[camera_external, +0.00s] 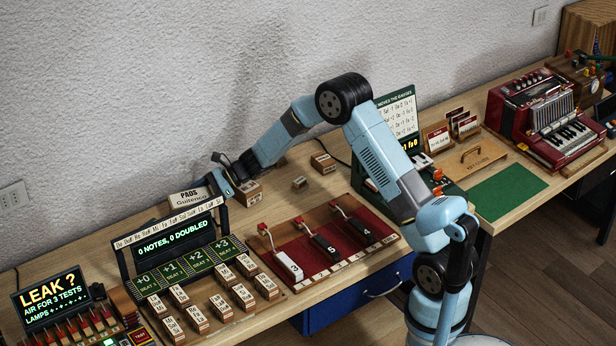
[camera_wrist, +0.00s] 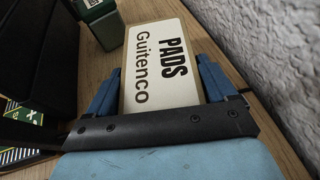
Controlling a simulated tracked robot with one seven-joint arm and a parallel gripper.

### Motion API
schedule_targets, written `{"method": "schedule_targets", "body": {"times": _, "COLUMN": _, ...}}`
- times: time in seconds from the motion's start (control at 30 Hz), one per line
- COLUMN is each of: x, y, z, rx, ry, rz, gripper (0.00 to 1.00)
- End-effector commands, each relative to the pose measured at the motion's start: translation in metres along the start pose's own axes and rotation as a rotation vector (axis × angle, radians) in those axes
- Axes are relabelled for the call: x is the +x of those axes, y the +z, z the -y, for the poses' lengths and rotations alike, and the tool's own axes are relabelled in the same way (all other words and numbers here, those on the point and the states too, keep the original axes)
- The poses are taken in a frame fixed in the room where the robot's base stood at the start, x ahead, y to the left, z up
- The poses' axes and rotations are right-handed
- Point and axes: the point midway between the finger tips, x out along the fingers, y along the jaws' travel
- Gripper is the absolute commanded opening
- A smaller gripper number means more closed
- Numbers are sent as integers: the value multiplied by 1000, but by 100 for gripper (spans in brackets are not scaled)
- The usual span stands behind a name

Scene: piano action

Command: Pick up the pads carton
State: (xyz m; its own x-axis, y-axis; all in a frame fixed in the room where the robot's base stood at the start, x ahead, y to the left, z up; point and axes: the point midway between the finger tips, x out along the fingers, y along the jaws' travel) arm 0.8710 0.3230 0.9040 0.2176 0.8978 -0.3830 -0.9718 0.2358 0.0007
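The pads carton (camera_wrist: 160,68) is a cream box with black lettering "PADS Guitenco". In the external view the carton (camera_external: 187,200) stands at the back of the bench near the wall, its lower part hidden behind the lit display. My gripper (camera_external: 220,184) is at its right end, reaching down over it. In the wrist view my gripper (camera_wrist: 158,85) has its two blue fingers spread, one along each long side of the carton. Slim gaps seem to show beside the fingers; contact at their lower parts is hidden.
The "0 NOTES, 0 DOUBLED" display (camera_external: 172,240) stands close in front of the carton. The wall (camera_wrist: 270,50) is close on the other side. Small cartons (camera_external: 249,193) sit to the right on the bench. A green box (camera_wrist: 98,22) is near the carton's far end.

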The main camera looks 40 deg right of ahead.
Motion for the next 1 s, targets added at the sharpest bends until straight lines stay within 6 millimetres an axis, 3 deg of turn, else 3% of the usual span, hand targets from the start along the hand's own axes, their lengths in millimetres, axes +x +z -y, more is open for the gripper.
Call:
{"method": "schedule_targets", "body": {"times": 0.33, "x": 0, "y": 0, "z": 0, "rx": 0, "ry": 0, "rz": 0, "gripper": 49}}
{"method": "schedule_targets", "body": {"times": 0.67, "x": -4, "y": 8, "z": 0, "rx": -2, "ry": -1, "rz": 1, "gripper": 49}}
{"method": "schedule_targets", "body": {"times": 1.0, "x": -26, "y": 62, "z": 0, "rx": -3, "ry": -1, "rz": 2, "gripper": 49}}
